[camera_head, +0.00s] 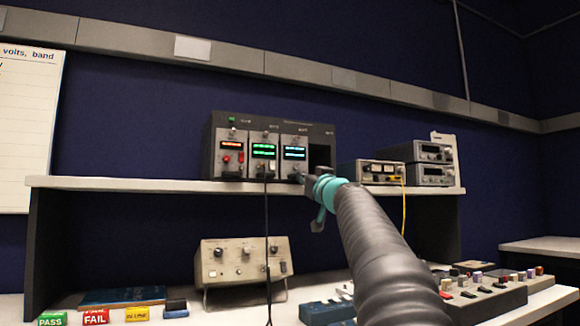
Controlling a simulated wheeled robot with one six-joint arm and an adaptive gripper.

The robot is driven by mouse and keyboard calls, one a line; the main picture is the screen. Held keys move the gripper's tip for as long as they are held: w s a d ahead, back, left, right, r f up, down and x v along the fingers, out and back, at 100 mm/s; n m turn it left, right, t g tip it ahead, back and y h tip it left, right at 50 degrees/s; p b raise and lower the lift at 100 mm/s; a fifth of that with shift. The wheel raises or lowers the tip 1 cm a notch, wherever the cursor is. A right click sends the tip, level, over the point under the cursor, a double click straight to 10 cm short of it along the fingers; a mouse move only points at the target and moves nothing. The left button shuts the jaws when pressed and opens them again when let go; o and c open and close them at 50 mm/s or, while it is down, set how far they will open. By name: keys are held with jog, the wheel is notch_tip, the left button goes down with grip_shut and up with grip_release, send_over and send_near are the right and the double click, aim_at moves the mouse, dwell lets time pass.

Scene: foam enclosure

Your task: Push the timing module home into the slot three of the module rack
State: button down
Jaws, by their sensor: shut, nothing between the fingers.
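The module rack (216,124) is a dark box on the shelf with modules side by side. The left module (232,158) has a red display and the middle one (263,155) a green display. The third module (294,147) has a cyan display and stands beside a dark empty bay (320,155) at the right end. The labels are too small to read, so I cannot tell by name which is the timing module. My gripper (304,179) is shut and empty, close to the third module's lower right corner. Whether it touches is unclear, and it hides that corner.
The shelf (130,184) runs below the rack. A small meter box (381,172) and stacked grey instruments (430,162) stand right of it. A black cable (267,230) hangs from the middle module. A beige instrument (245,260) and a control panel (490,300) sit on the bench.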

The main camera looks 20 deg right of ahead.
jog(key=shift+w, duration=0.25)
jog(key=shift+s+d+b, duration=0.1)
jog(key=shift+s+b, duration=1.2)
jog(key=shift+s, duration=0.85)
